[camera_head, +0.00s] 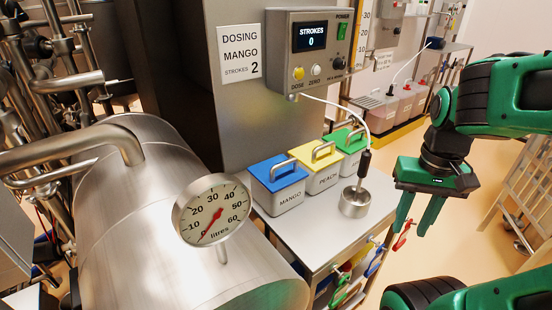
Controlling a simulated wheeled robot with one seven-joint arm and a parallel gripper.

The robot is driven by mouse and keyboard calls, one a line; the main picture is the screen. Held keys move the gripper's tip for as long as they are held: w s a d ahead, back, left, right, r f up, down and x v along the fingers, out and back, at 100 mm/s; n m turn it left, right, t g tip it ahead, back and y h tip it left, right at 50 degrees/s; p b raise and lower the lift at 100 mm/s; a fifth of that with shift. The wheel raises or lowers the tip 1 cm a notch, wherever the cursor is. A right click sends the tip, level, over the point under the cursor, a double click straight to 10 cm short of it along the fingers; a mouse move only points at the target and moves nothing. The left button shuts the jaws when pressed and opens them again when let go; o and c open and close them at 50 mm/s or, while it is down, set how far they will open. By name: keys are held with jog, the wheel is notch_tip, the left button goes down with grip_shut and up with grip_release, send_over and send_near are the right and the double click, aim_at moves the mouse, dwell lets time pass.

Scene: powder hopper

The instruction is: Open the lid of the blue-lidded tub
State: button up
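Right of the tub stand a yellow-lidded tub (322,178) labelled PEACH and a green-lidded tub (352,160). A metal cylinder with a black grip (355,202), joined to a white hose, stands in front. The dosing box (315,50) reads STROKES 0. A steel tank (140,230) with a gauge (213,210) fills the left.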

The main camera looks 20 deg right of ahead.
jog(key=shift+s+r, duration=0.1)
jog(key=m+t, duration=0.2)
jog(key=m, duration=0.6)
send_near(282, 163)
jog(key=f, duration=0.2)
jog(key=w+f, duration=0.1)
jog(key=f, duration=0.5)
jog(key=shift+w+a, duration=0.15)
jog(key=shift+w, duration=0.1)
jog(key=shift+r, duration=0.1)
